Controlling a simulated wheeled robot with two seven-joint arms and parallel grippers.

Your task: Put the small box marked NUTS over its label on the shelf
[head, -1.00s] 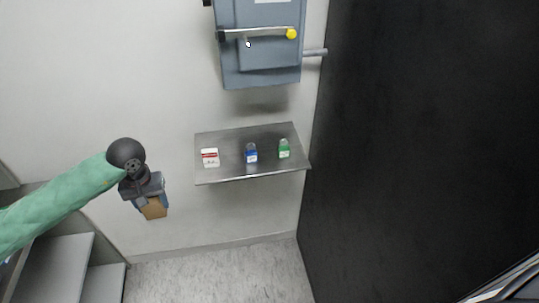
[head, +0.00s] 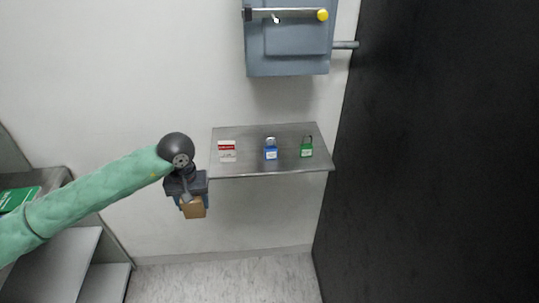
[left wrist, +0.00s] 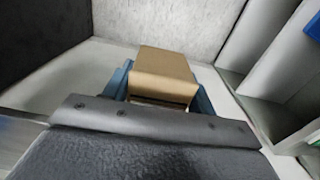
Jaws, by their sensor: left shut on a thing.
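A small brown box (head: 193,208) is held in my left gripper (head: 192,203), in front of and below the left end of the shelf. It also shows in the left wrist view (left wrist: 163,73), between the blue fingers of my gripper, which is shut on it. No NUTS marking can be read on the faces that show. The grey metal shelf (head: 245,171) is on the wall. I cannot make out a NUTS label on it. My right gripper is not in view.
On the shelf stand a red and white tag (head: 227,151), a blue padlock (head: 271,150) and a green padlock (head: 306,149). A grey electrical box (head: 290,50) with a lever hangs above. A dark panel (head: 440,150) is at the right. Grey steps (head: 62,265) are at lower left.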

